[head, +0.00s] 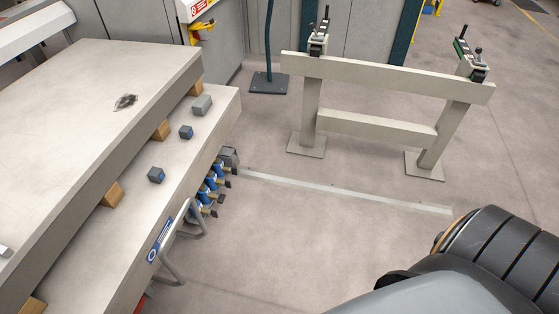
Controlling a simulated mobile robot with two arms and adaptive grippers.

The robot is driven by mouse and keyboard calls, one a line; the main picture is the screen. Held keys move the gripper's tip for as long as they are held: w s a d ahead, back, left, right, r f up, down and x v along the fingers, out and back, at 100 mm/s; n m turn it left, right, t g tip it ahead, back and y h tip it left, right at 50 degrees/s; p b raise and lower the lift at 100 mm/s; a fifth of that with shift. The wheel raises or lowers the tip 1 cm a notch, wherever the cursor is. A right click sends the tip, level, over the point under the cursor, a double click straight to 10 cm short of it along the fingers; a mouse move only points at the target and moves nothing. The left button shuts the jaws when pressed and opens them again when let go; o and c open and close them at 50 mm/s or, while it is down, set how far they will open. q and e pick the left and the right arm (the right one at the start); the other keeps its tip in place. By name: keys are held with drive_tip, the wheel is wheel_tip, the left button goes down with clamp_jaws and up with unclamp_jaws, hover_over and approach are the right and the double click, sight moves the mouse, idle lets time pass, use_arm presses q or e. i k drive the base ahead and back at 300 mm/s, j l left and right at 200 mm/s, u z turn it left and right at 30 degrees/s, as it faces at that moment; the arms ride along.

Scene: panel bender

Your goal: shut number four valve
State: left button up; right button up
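A row of several blue valves (211,185) with dark handles sits low on the side of the pale machine bed (222,112). The valves run close together, one behind another, beside the floor. No numbers can be read on them, so I cannot tell which is number four or whether any is open or shut. A grey box-like fitting (229,156) is at the far end of the row. Neither of my grippers is in view; a grey and black part of my own body fills the lower right corner.
A bent metal rail (184,240) stands out from the bed just nearer than the valves. A beige barrier frame (385,75) stands on the floor at the back right. A pale strip (340,190) crosses the floor. The floor (300,235) right of the valves is clear.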

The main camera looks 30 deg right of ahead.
sight(233, 170)
drive_tip(key=z, duration=0.6)
drive_tip(key=u, duration=0.4)
drive_tip(key=i+l+u, duration=0.1)
drive_tip(key=l+u, duration=0.4)
drive_tip(key=u, duration=0.2)
drive_tip(key=i+l+u, duration=0.1)
drive_tip(key=l+u, duration=0.25)
drive_tip(key=j, duration=0.1)
